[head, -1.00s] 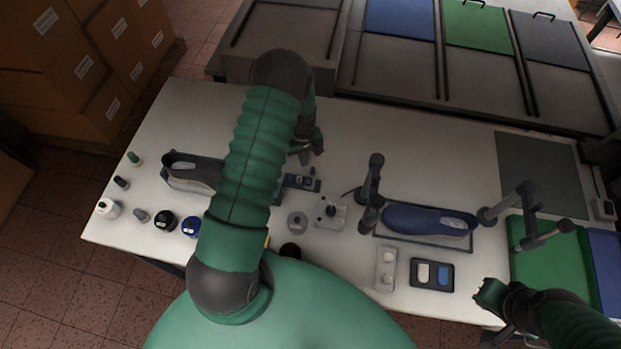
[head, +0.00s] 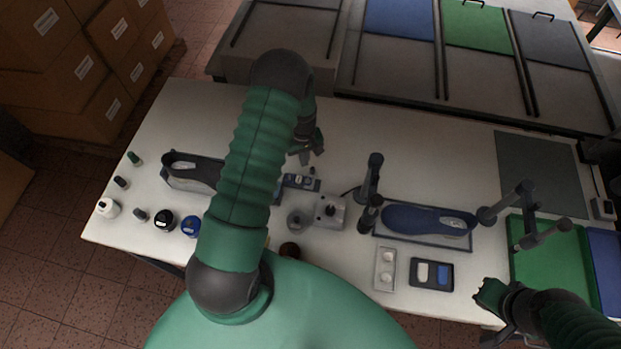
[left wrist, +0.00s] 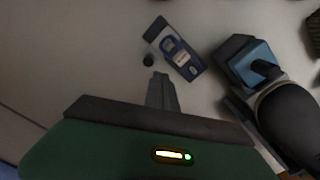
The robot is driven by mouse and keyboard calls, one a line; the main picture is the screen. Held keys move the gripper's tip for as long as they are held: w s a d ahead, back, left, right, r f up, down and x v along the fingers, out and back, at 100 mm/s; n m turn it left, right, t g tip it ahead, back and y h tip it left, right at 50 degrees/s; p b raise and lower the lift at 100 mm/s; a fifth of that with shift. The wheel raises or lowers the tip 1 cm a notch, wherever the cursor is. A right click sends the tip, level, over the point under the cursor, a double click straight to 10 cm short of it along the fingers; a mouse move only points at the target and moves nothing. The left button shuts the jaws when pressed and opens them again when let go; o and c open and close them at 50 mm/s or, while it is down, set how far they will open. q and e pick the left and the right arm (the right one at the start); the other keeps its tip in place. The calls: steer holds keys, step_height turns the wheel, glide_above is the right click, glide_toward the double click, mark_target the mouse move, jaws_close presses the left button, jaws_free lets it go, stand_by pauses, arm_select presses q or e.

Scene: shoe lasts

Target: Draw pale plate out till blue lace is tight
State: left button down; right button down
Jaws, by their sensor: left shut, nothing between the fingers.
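My left gripper (head: 308,158) hangs above the table behind a small dark holder (head: 301,182) with blue and pale parts. In the left wrist view, its fingers (left wrist: 161,92) are together and empty, apart in the picture from the holder (left wrist: 176,50). A small pale piece (left wrist: 181,58) shows on the holder's blue part; I cannot tell whether it is the pale plate. I cannot make out a blue lace. My right gripper (head: 492,300) is at the lower right, its fingers unclear.
A dark shoe last (head: 195,170) lies in a tray at left, and a blue one (head: 425,220) in a tray at right, between upright posts. A grey box with a knob (head: 330,210) stands between them. Bottles (head: 164,220) line the left front. The back middle is clear.

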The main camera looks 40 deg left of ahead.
mark_target(311, 168)
arm_select(q)
steer(key=shift+d+f+b, duration=0.15)
steer(key=shift+f+b, duration=0.6)
steer(key=shift+f, duration=0.05)
steer(key=shift+f+b, duration=0.85)
steer(key=shift+f, duration=0.25)
steer(key=shift+w+d, duration=0.45)
steer(key=shift+d, duration=0.35)
steer(key=shift+s+a, duration=0.15)
steer(key=shift+a, duration=0.15)
step_height(311, 168, up, 8)
steer(key=p, duration=0.5)
steer(key=shift+p, duration=0.3)
